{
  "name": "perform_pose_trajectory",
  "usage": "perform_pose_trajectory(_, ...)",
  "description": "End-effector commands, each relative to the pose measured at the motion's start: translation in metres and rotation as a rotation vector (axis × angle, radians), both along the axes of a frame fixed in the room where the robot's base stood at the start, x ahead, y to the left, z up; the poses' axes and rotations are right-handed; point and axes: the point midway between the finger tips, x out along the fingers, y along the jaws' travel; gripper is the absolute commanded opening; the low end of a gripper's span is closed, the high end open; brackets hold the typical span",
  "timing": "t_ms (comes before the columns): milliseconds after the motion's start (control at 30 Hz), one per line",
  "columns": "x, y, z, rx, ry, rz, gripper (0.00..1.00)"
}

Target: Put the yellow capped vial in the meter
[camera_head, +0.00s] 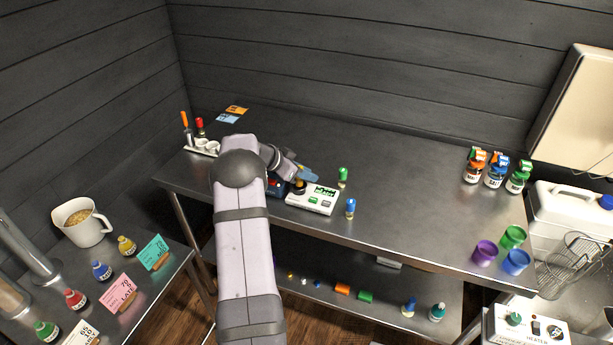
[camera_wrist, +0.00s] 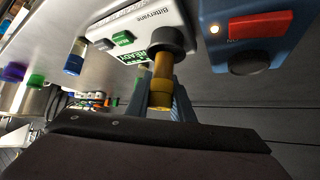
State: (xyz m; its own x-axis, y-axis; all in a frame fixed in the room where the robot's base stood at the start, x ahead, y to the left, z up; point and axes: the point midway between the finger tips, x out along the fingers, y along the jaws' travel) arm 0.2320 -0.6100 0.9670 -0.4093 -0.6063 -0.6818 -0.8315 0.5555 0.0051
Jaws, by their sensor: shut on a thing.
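The meter (camera_head: 312,200) is a white box with a display and green buttons on the table; it also shows at the top of the wrist view (camera_wrist: 128,25). Its round black well (camera_wrist: 166,41) is at the end beside a blue device. The yellow capped vial (camera_wrist: 160,98) is between my gripper's blue fingers (camera_wrist: 161,82). Its amber body lines up with the well, its far end at or inside the black ring; I cannot tell how deep. In the head view my gripper (camera_head: 303,174) is over the well end of the meter, and the vial is hidden.
A blue device with a red switch (camera_wrist: 262,24) stands close beside the meter. A green capped vial (camera_head: 342,176) and a blue capped vial (camera_head: 350,208) stand just right of it. Bottles (camera_head: 496,174) and coloured cups (camera_head: 485,253) are farther right, with clear table between.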

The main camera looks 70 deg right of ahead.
Motion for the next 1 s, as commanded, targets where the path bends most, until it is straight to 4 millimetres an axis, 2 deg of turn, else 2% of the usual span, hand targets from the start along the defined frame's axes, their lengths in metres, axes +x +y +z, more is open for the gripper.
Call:
perform_pose_trajectory(133,0.000,0.000,-0.013,0.000,0.001,0.001,0.00)
perform_pose_trajectory(700,0.000,0.000,-0.022,0.000,-0.001,-0.001,0.00)
perform_pose_trajectory(733,0.000,0.000,-0.021,-0.001,-0.001,0.000,0.28)
perform_pose_trajectory(800,0.000,0.000,-0.021,-0.001,-0.001,0.000,0.40)
perform_pose_trajectory(1000,0.000,0.000,-0.021,0.000,0.000,0.000,0.40)
